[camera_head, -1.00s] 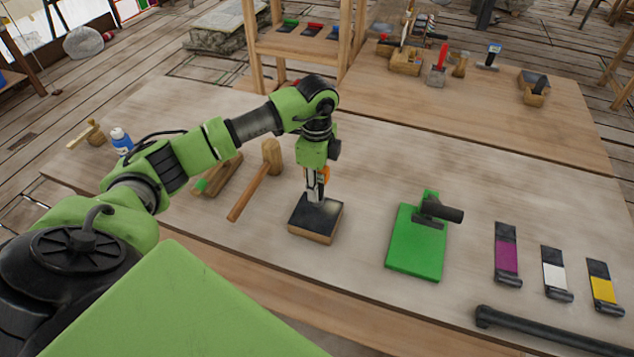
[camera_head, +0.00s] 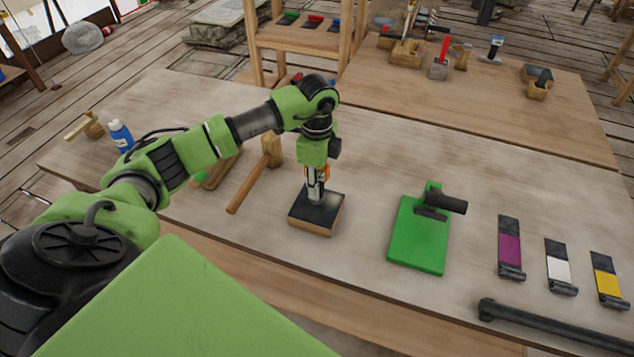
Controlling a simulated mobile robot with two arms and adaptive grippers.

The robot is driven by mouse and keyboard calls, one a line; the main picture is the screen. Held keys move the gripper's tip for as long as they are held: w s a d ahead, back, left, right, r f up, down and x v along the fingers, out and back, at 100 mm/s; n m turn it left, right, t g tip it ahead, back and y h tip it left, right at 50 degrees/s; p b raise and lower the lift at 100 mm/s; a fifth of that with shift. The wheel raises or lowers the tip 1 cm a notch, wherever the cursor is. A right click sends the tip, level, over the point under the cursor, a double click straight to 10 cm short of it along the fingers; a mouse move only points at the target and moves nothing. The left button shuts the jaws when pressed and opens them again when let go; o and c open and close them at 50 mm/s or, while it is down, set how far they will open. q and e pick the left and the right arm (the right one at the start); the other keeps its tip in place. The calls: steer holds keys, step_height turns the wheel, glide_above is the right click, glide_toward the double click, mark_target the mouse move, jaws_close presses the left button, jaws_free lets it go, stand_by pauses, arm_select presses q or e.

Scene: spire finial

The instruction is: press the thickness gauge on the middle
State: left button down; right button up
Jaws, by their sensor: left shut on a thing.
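My left gripper (camera_head: 316,197) points straight down over a black-topped wooden block (camera_head: 318,220) near the middle of the table. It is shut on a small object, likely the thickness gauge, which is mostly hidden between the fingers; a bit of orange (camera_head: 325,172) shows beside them. The fingertips are at the block's dark top, near its back half. I cannot tell for certain whether the held thing touches the top. My right gripper is not in view.
A wooden mallet (camera_head: 256,177) lies left of the block. Purple (camera_head: 509,248), white (camera_head: 558,270) and yellow (camera_head: 606,281) strips and a black bar (camera_head: 540,320) lie farther right.

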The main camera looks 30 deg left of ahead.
arm_select(q)
steer(key=shift+f+b, duration=0.8)
steer(key=shift+f, duration=0.55)
steer(key=shift+r, duration=0.1)
steer(key=shift+s, duration=0.1)
stand_by(0.6)
steer(key=shift+r+p, duration=2.05)
steer(key=shift+r, duration=0.45)
steer(key=shift+f, duration=0.15)
steer(key=shift+f+b, duration=1.65)
steer(key=shift+f, duration=0.6)
